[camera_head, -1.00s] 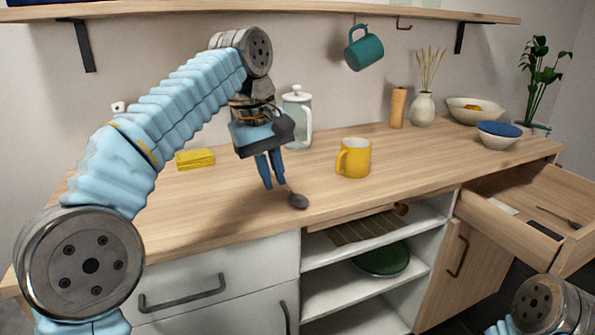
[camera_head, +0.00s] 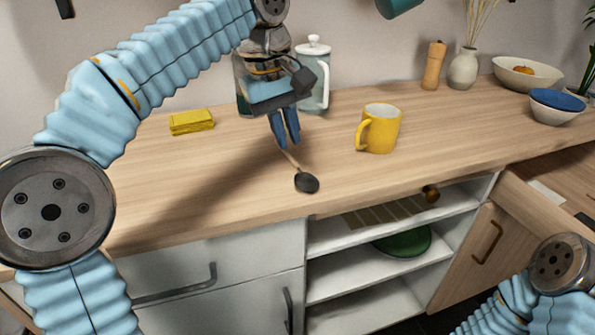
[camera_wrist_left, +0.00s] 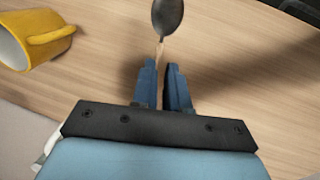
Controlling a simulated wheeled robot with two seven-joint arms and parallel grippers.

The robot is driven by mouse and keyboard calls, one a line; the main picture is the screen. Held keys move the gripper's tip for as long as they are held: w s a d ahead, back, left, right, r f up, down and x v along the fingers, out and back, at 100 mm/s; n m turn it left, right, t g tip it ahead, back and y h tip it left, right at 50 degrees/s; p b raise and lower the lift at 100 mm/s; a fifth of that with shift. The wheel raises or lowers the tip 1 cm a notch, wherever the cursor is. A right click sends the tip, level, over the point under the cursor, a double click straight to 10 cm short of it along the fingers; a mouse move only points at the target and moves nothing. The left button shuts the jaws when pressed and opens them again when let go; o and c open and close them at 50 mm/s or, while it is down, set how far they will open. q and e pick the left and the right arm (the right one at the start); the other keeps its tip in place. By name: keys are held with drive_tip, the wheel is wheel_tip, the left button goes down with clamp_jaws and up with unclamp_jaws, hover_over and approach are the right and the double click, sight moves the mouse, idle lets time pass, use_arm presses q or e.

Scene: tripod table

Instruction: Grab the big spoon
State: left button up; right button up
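The big spoon has a dark bowl (camera_head: 307,183) and a thin light wooden handle. In the left wrist view the spoon bowl (camera_wrist_left: 168,16) is beyond the fingertips, and the handle runs back toward the left gripper (camera_wrist_left: 162,68). My right gripper is out of view; only part of that arm shows.
A yellow mug (camera_head: 380,129) stands right of the spoon. A lidded jar (camera_head: 313,80) stands behind my left gripper. A yellow sponge-like block (camera_head: 191,121) lies at left. The counter (camera_head: 225,165) is clear around the spoon. An open drawer (camera_head: 545,205) juts out at right.

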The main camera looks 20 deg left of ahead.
sight(295, 162)
use_arm(q)
drive_tip(key=f, duration=0.3)
drive_tip(key=d+f+b, duration=0.1)
drive_tip(key=f, duration=0.1)
drive_tip(key=shift+w+f, duration=0.15)
drive_tip(key=shift+w, duration=0.2)
drive_tip(key=shift+c, duration=0.2)
clamp_jaws()
